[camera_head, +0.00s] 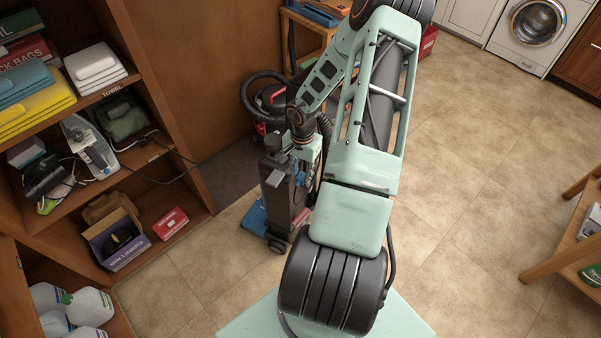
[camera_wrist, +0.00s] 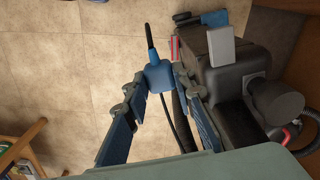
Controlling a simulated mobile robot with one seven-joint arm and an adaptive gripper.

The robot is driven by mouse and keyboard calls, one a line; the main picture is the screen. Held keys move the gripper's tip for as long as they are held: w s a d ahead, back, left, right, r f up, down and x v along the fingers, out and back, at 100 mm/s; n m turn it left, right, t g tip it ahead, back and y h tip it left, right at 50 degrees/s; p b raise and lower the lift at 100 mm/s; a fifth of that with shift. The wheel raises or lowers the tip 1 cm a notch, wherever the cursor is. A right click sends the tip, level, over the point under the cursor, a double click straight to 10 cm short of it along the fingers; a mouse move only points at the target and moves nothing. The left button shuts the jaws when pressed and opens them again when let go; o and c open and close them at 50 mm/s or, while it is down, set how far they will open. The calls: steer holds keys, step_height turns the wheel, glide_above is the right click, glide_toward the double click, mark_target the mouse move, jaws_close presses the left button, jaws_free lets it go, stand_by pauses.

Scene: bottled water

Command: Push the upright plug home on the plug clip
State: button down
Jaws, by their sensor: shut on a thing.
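My gripper (camera_wrist: 160,78) is shut on a small blue plug (camera_wrist: 158,74), held between its fingertips in the wrist view. A black cord rises from the plug's top, and a thin dark cord hangs below it. The upright vacuum (camera_wrist: 233,82), dark grey, stands close to the right of the plug and right finger. I cannot tell whether the plug touches it. I cannot make out the plug clip. In the head view the upright vacuum (camera_head: 283,190) stands beneath my wrist, and my arm hides part of it and the plug.
An open shelf unit (camera_head: 160,95) with towels, irons and boxes stands at the left. A red vacuum with a hose (camera_head: 262,95) is behind the upright. A wooden table (camera_head: 566,225) stands at the right. The tiled floor (camera_head: 470,170) between is clear.

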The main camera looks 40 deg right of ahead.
steer(key=shift+f+b, duration=2.8)
steer(key=shift+b, duration=0.95)
steer(key=shift+w+a+p, duration=0.75)
steer(key=shift+w, duration=0.9)
steer(key=shift+w+a+p, duration=0.7)
steer(key=shift+w+a, duration=0.05)
steer(key=shift+w, duration=0.9)
steer(key=shift+w+a+p, duration=0.75)
steer(key=shift+w, duration=0.9)
steer(key=shift+f+p, duration=0.15)
steer(key=shift+p, duration=0.25)
